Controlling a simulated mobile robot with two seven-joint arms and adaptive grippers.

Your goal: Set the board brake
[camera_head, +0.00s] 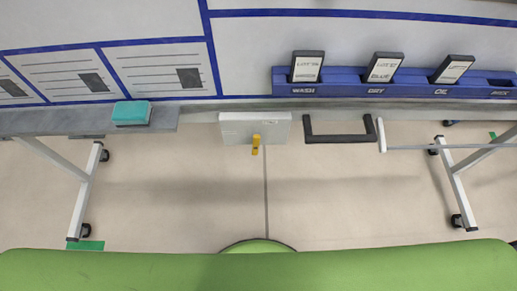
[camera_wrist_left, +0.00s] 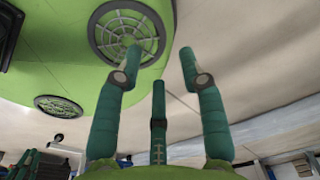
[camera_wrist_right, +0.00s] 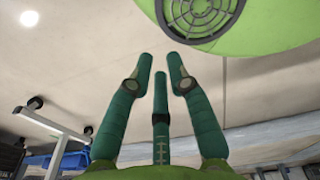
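A yellow lever (camera_head: 256,145) hangs from the front of a pale grey box (camera_head: 238,128) under the middle of the whiteboard (camera_head: 250,58). It looks like the board brake. The lever points down towards me and nothing touches it. My grippers do not show in the head view. In the left wrist view my left gripper (camera_wrist_left: 160,54) has its green fingers spread and empty. In the right wrist view my right gripper (camera_wrist_right: 159,60) has its fingers apart by a smaller gap, also empty. Neither wrist view shows the lever.
A teal eraser (camera_head: 131,113) lies on the grey ledge (camera_head: 60,122) at left. A blue rack (camera_head: 350,87) holds several black-framed cards. A dark U-shaped handle (camera_head: 340,137) is right of the box. White wheeled legs (camera_head: 86,190) (camera_head: 457,185) flank clear floor.

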